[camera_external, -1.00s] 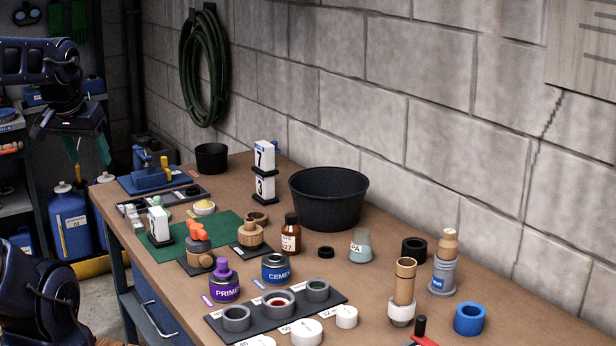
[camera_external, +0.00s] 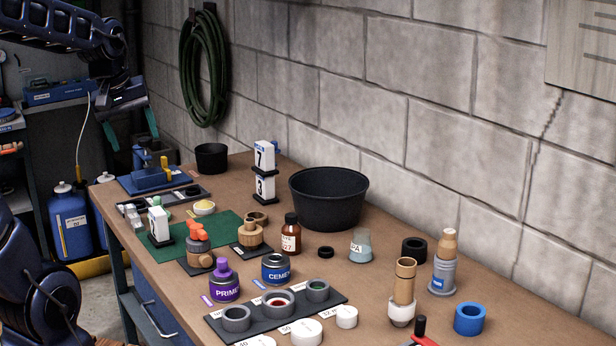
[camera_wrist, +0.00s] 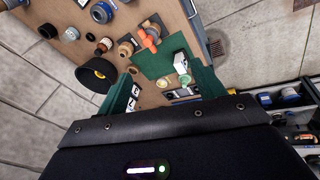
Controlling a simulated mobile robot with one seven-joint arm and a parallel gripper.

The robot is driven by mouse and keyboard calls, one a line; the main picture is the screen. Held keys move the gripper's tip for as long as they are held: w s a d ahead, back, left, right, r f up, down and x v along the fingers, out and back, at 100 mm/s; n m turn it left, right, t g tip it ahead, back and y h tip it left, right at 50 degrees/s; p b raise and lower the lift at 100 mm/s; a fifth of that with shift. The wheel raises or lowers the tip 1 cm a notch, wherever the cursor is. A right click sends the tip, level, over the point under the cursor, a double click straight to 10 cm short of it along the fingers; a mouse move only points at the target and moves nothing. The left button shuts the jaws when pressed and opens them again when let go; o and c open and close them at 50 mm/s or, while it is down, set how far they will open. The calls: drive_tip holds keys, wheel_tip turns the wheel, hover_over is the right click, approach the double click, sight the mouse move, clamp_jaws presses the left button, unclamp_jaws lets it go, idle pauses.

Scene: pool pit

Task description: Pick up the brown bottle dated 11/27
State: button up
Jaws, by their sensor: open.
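A small brown bottle (camera_external: 291,240) with a dark cap stands upright on the bench, between the black tub and the blue-label CEMENT can. Its white label shows "27" on the lower line; the rest is too small to read surely. In the wrist view the bottle (camera_wrist: 104,45) appears small at the upper left, beside the tub. My gripper (camera_external: 131,128) is open and empty, high at the far left end of the bench, well away from the bottle. Its green fingers are spread apart in the wrist view (camera_wrist: 163,92).
The black tub (camera_external: 329,205) stands behind and right of the bottle. A wooden knob piece (camera_external: 250,233) is left of it, the CEMENT can (camera_external: 276,269) in front, and a black ring (camera_external: 326,252) to its right. Number blocks (camera_external: 264,172) stand farther back. The block wall bounds the bench.

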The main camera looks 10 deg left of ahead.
drive_tip(key=w+d+f+n+g, duration=0.1)
drive_tip(key=w+d+f+n, duration=0.3)
drive_tip(key=w, duration=0.4)
drive_tip(key=n+g+y, duration=0.2)
drive_tip(key=n, duration=0.8)
hover_over(293, 216)
wheel_tip(293, 216, down, 17)
drive_tip(key=shift+s+r, duration=0.1)
drive_tip(key=shift+f+n, duration=0.2)
drive_tip(key=shift+n, duration=0.1)
wheel_tip(293, 216, down, 5)
drive_tip(key=shift+f, duration=0.2)
drive_tip(key=shift+w+a+f, duration=0.1)
drive_tip(key=shift+w+f, duration=0.05)
drive_tip(key=shift+f, duration=1.2)
drive_tip(key=shift+w+a+f, duration=0.1)
drive_tip(key=shift+f, duration=1.2)
drive_tip(key=c, duration=1.1)
